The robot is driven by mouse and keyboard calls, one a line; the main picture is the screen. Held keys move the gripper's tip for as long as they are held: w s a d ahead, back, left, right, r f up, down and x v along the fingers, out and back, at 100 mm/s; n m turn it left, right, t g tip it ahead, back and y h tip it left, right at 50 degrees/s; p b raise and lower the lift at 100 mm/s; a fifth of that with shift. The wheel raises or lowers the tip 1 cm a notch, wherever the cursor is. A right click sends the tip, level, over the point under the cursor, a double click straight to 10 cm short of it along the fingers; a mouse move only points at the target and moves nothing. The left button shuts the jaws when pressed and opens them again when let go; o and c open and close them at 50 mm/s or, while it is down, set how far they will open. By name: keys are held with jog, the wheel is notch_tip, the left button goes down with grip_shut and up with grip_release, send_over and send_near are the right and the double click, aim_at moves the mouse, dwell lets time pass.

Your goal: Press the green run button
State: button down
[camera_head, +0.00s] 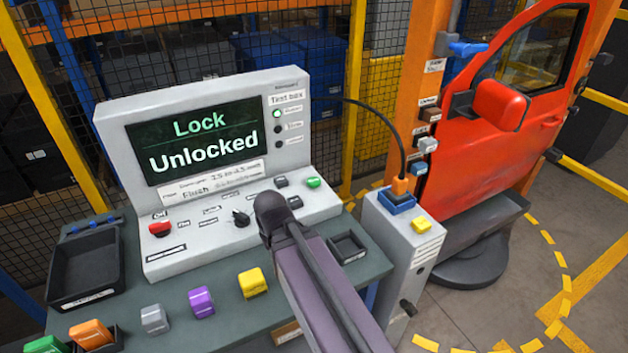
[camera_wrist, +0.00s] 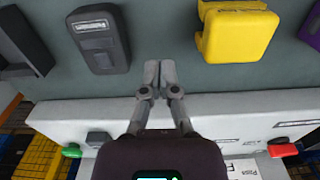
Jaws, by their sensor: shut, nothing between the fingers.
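The green button (camera_head: 313,182) sits at the right end of the grey console's sloping panel. In the wrist view the green button (camera_wrist: 71,151) shows at the lower left. My gripper (camera_wrist: 153,68) is shut and empty, its fingertips together over the bench in front of the console, apart from the green button. In the head view my dark arm reaches up to the panel's front and hides the fingers. The console (camera_head: 110,150) has a screen (camera_head: 200,137) reading "Lock Unlocked". A red button (camera_head: 160,229) is at the panel's left end; it also shows in the wrist view (camera_wrist: 283,148).
Yellow (camera_head: 252,282), purple (camera_head: 201,302) and grey (camera_head: 154,319) blocks stand on the bench. A small black tray (camera_head: 348,248) lies right of my arm, a larger one (camera_head: 85,268) at left. A grey post box (camera_head: 402,250) and red door (camera_head: 490,130) stand right.

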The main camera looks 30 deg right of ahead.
aim_at(315, 181)
jog(key=shift+d, duration=0.1)
jog(key=shift+w+d, duration=0.1)
jog(key=w+d+r+t+y+p, duration=0.1)
jog(key=w+d, duration=0.2)
jog(key=w, duration=0.2)
jog(key=w+d+r+t+y+p, duration=0.1)
jog(key=w+d+r, duration=0.1)
jog(key=w, duration=0.3)
jog(key=w+d+r+t+y+p, duration=0.1)
jog(key=w+d+r, duration=0.1)
jog(key=w+d, duration=0.2)
jog(key=shift+w+m+y, duration=0.3)
jog(key=shift+w+y, duration=0.1)
jog(key=shift+w, duration=0.15)
jog(key=w+d+r+t+y+p, duration=0.1)
jog(key=w+d+r+t, duration=0.1)
jog(key=w+d, duration=0.3)
jog(key=w+d+r+m+t+p, duration=0.1)
jog(key=w+d+r, duration=0.3)
jog(key=d, duration=0.5)
jog(key=shift+w+d+t+y, duration=0.15)
jog(key=shift+w+t+y, duration=0.25)
jog(key=shift+t, duration=0.3)
jog(key=shift+f, duration=0.1)
notch_tip(315, 181, down, 8)
jog(key=b, duration=0.8)
jog(key=shift+f, duration=0.25)
